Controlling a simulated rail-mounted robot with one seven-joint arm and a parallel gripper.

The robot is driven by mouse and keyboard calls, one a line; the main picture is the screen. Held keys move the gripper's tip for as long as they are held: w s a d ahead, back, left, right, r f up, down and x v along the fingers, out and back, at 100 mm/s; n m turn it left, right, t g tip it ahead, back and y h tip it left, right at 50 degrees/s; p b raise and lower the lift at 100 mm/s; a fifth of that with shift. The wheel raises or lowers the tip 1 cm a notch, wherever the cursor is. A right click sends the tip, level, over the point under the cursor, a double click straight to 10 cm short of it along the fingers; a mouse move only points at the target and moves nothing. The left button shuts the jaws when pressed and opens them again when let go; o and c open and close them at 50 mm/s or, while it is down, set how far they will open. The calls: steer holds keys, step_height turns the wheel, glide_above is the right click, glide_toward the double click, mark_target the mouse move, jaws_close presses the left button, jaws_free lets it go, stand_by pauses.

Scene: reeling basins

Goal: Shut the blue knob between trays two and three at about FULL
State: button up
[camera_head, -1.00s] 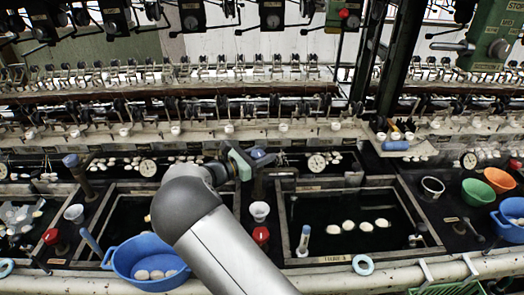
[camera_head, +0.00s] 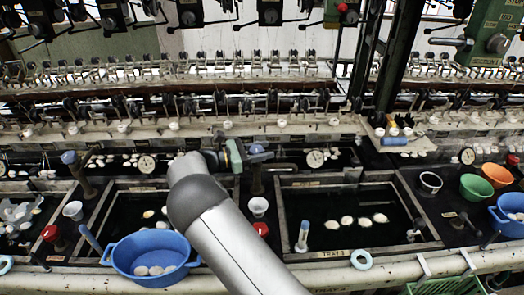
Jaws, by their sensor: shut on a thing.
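The blue knob (camera_head: 257,149) sits on a dark post behind the gap between the middle tray (camera_head: 112,190) and the right tray, labelled TRAY 3 (camera_head: 333,253). My gripper (camera_head: 246,154) reaches it from the left and is shut on it. My wrist and the gripper's body hide part of the knob and its near side. A round white dial (camera_head: 315,158) stands to the right of the knob; its marks are too small to read. Another blue knob (camera_head: 69,157) stands on a post at the left, apart from my gripper.
A red knob (camera_head: 261,229) and a white cup (camera_head: 258,206) stand between the trays, near my forearm. A blue basin (camera_head: 152,258) with cocoons sits at the middle tray's front. Orange (camera_head: 476,187) and green (camera_head: 496,174) bowls stand at the right. Reeling machinery spans the back.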

steer(key=o, duration=1)
steer(key=shift+c, duration=0.2)
steer(key=b+v, duration=0.3)
steer(key=v, duration=1.4)
steer(key=shift+a, duration=0.2)
steer(key=shift+s, duration=0.1)
